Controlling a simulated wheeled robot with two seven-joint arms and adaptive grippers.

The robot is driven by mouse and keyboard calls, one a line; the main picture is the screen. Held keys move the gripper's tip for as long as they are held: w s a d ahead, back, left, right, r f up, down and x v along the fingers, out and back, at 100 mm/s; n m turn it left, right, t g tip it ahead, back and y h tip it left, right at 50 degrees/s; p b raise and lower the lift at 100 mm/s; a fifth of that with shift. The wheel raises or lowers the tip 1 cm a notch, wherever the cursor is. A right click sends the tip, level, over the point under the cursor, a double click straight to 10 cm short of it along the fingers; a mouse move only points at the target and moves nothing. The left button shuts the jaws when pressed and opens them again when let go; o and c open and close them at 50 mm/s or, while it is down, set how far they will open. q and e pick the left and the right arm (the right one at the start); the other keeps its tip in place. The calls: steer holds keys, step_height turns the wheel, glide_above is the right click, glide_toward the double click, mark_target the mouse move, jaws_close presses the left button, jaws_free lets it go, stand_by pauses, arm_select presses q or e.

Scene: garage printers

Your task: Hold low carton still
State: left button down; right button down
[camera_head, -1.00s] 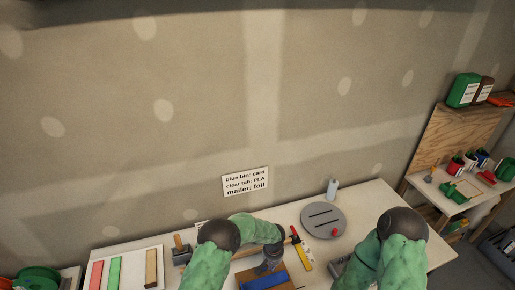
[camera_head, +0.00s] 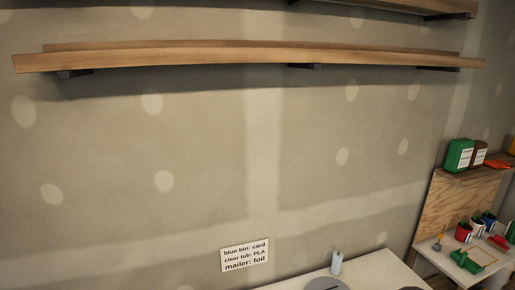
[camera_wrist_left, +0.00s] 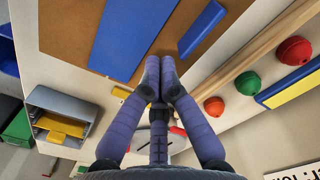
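In the left wrist view, a brown cardboard surface (camera_wrist_left: 65,28) with a long blue panel (camera_wrist_left: 130,35) and a smaller blue panel (camera_wrist_left: 201,28) lies beyond my fingers. It may be the low carton, but I cannot tell its walls or height. My left gripper (camera_wrist_left: 160,68) has its two purple fingers brought together at the tips, with nothing seen between them. The tips overlap the cardboard's near edge in the picture; I cannot tell whether they touch it. The head view shows neither the carton nor either gripper.
In the left wrist view, a grey open box (camera_wrist_left: 62,105) holding yellow pieces is at left; red and green balls (camera_wrist_left: 247,82) line a wooden strip at right. In the head view, a wall sign (camera_head: 245,256) hangs above the table, a bottle (camera_head: 336,263) stands on it, and a side bench is at right.

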arm_select(q)
steer(key=shift+f, duration=0.8)
stand_by(0.5)
steer(key=shift+s+f, duration=0.1)
steer(key=shift+f, duration=0.05)
steer(key=shift+r+p, duration=0.35)
steer(key=shift+r, duration=0.55)
steer(key=shift+r+p, duration=0.6)
steer(key=shift+r, duration=1.5)
